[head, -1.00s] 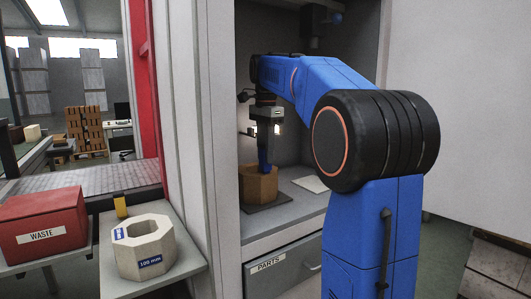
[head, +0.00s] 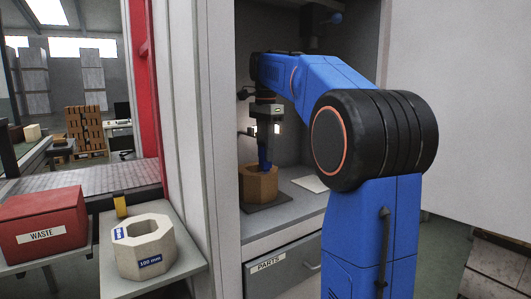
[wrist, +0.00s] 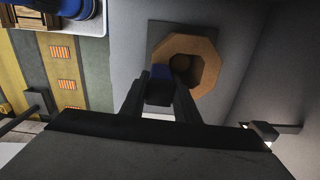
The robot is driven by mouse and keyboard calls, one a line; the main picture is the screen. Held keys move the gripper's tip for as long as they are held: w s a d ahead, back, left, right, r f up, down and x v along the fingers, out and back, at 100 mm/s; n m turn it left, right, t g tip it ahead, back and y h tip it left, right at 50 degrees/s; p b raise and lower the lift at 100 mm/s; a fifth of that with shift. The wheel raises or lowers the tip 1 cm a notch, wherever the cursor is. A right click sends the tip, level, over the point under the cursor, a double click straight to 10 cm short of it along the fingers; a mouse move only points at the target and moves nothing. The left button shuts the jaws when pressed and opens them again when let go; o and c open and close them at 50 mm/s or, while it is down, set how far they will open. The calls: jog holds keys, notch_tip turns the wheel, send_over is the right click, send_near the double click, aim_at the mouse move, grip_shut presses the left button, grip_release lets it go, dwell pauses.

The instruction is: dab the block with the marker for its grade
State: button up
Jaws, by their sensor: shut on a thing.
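My gripper (head: 265,138) is inside the open cabinet, pointing down, shut on a blue marker (head: 265,157). In the wrist view the blue marker (wrist: 159,86) sits between the two dark fingers of my gripper (wrist: 160,98). A tan octagonal block (head: 258,184) with an opening in its top stands on a dark mat on the cabinet shelf. The marker's lower end is at the block's top in the head view; I cannot tell whether they touch.
A pale octagonal ring (head: 143,247) labelled 100 mm stands on a side shelf at left, near a red WASTE bin (head: 42,227). A white sheet (head: 310,184) lies right of the block. Cabinet walls close in around my gripper. A PARTS drawer (head: 282,263) is below.

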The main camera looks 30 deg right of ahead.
jog(key=shift+r, duration=3.2)
